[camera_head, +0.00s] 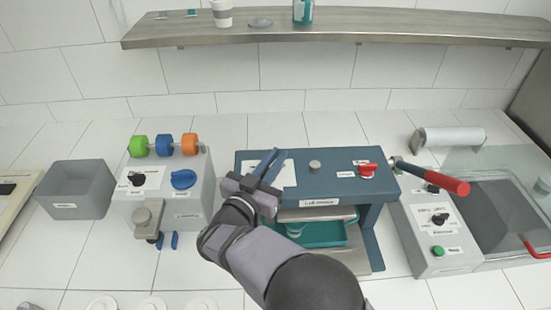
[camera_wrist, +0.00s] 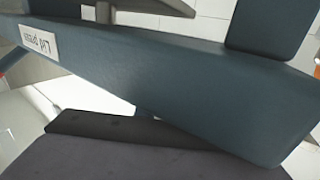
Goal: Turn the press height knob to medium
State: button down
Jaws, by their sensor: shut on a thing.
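The blue lid press (camera_head: 328,180) stands in the middle of the counter in the head view. Its front edge with the "Lid press" label fills much of the wrist view (camera_wrist: 180,85). My gripper (camera_head: 266,163) is at the left part of the press top, over a white dial plate (camera_head: 286,174). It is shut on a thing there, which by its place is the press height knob. The knob is hidden behind my fingers, so its setting cannot be read. In the wrist view the fingertips and knob cannot be made out.
On the press top are a grey knob (camera_head: 315,166) and a red knob (camera_head: 367,170). A red-handled lever (camera_head: 440,180) sticks out at the right, above a grey control box (camera_head: 437,225). A dispenser (camera_head: 190,205) and a grey bin (camera_head: 75,190) stand left.

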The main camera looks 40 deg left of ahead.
aim_at(267, 168)
jog(key=shift+y, duration=0.3)
jog(key=n+g+y+b, duration=0.2)
jog(key=y+b, duration=0.1)
jog(key=a+n+y+b, duration=0.1)
jog(key=n+y, duration=0.1)
jog(key=shift+s+f+g, duration=0.25)
jog(key=shift+f+g, duration=0.05)
jog(key=shift+g, duration=0.1)
jog(key=n+g+y+b, duration=0.2)
jog(key=b, duration=0.1)
jog(key=n+g+y+b, duration=0.1)
jog(key=b, duration=0.1)
jog(key=shift+s+a+y, duration=0.3)
jog(key=shift+a+y, duration=0.1)
jog(key=g+b, duration=0.1)
jog(key=n+g+y+b, duration=0.1)
jog(key=n+g+b, duration=0.1)
jog(key=shift+s+a+y+b, duration=0.25)
jog(key=shift+s+y+b, duration=0.05)
jog(key=shift+y+b, duration=0.1)
jog(key=shift+s+a+r+n+g+y+b, duration=0.15)
jog(key=shift+s+n+g+y+b, duration=0.15)
jog(key=shift+n+g, duration=0.45)
jog(key=shift+s+a+r+n+g+y+b, duration=0.15)
jog(key=shift+n+g+y, duration=0.35)
jog(key=shift+g, duration=0.45)
jog(key=shift+s+d+n+g, duration=0.1)
jog(key=shift+n+g, duration=0.15)
jog(key=shift+g, duration=0.05)
